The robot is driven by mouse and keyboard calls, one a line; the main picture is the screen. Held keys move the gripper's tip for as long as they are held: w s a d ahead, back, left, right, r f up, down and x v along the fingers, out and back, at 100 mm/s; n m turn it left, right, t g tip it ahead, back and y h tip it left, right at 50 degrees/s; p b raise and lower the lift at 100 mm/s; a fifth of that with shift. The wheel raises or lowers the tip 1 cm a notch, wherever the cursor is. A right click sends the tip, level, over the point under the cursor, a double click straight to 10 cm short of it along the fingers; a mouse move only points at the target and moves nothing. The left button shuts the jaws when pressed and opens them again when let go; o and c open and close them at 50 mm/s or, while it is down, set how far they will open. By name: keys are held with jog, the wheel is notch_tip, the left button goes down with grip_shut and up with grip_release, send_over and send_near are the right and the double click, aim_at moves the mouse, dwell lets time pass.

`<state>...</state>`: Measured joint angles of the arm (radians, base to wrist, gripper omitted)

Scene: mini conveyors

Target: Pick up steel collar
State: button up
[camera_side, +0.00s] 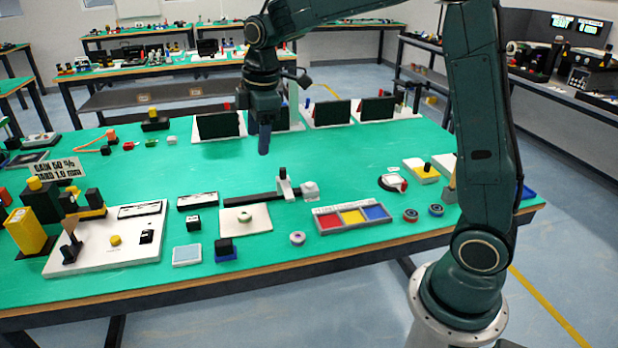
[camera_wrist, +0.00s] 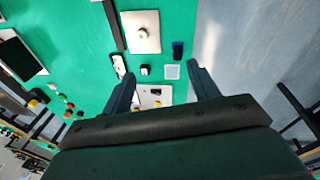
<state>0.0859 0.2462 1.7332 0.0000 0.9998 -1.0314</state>
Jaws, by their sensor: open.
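A small grey ring that looks like the steel collar (camera_side: 298,234) lies flat on the green table top near its front edge in the side view. It stands between a white plate and a tray with coloured sections. I cannot make it out in the wrist view. My gripper (camera_side: 264,152) points down above the middle of the table, behind and left of the collar, apart from it. In the wrist view my gripper (camera_wrist: 160,76) has its two fingers spread wide, with nothing held between them.
A white plate (camera_side: 262,226) with a green ring lies left of the collar. The coloured tray (camera_side: 322,229) is to its right, and a dark rail (camera_side: 240,199) with a carriage lies behind. Bare table surrounds the collar.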

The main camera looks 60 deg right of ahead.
jog(key=w+d+f+n+g, duration=0.1)
jog(key=w+d+f+n, duration=0.2)
jog(key=w+f, duration=0.7)
notch_tip(320, 180, down, 3)
jog(key=shift+d+f+n+g, duration=0.15)
jog(key=shift+n+g, duration=0.25)
jog(key=shift+n, duration=0.8)
jog(key=shift+w+f, duration=0.1)
send_over(243, 214)
notch_tip(243, 214, down, 8)
jog(key=shift+d+f, duration=0.1)
jog(key=shift+f, duration=0.05)
jog(key=shift+a+f, duration=0.2)
jog(key=shift+f, duration=2.4)
